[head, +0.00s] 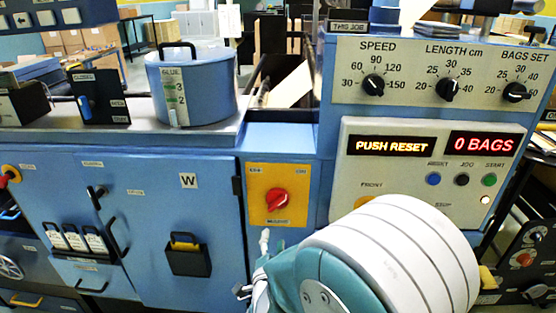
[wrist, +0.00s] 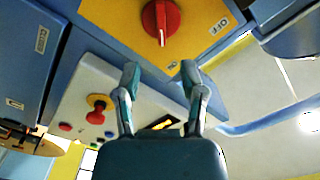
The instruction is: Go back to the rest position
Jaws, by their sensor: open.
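My gripper (wrist: 160,72) is open and empty in the wrist view, its two fingers apart. A red rotary knob (wrist: 160,22) on a yellow plate (wrist: 110,14) lies beyond the fingertips, with a visible gap. In the head view the same red knob (head: 277,200) sits on its yellow plate (head: 258,222) on the blue machine front. My gripper (head: 253,265) shows there only in part, below the knob and left of my large white and teal arm link, which hides the rest.
The control panel (head: 410,180) reads "PUSH RESET" and "0 BAGS"; my arm covers its lower part. Three dials sit on the panel above (head: 430,65). A blue glue pot (head: 192,85) stands on the ledge. A red mushroom button (wrist: 97,108) shows left of my fingers.

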